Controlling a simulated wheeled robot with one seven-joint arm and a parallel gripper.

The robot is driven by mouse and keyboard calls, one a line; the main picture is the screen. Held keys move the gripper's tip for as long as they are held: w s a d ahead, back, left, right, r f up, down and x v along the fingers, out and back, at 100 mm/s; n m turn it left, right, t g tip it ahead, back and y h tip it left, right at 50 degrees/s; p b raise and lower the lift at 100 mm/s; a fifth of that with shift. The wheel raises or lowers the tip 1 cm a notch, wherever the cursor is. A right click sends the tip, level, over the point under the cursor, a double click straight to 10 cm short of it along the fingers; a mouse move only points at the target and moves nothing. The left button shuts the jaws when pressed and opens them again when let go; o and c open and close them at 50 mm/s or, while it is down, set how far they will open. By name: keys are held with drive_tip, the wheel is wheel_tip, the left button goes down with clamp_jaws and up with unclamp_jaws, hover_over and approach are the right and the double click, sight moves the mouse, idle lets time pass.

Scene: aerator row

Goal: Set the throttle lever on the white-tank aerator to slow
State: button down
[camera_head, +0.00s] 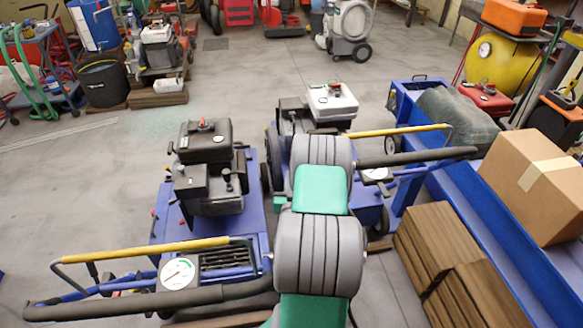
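The white-tank aerator stands right of centre, a blue machine with a white fuel tank (332,100) on a dark engine (293,117). Its yellow bar (400,130) and black handle (420,156) stick out to the right. A small white dial (376,175) shows beside my arm. My grey and green arm covers much of this machine's near side. I cannot make out its throttle lever or the lever's setting. My gripper is not in view.
A similar aerator with a black tank (205,138) stands close on the left, with a gauge (178,273). A blue bench (520,250) bearing a cardboard box (530,185) and stacked brown boards (455,265) crowd the right. Open floor (230,85) lies behind.

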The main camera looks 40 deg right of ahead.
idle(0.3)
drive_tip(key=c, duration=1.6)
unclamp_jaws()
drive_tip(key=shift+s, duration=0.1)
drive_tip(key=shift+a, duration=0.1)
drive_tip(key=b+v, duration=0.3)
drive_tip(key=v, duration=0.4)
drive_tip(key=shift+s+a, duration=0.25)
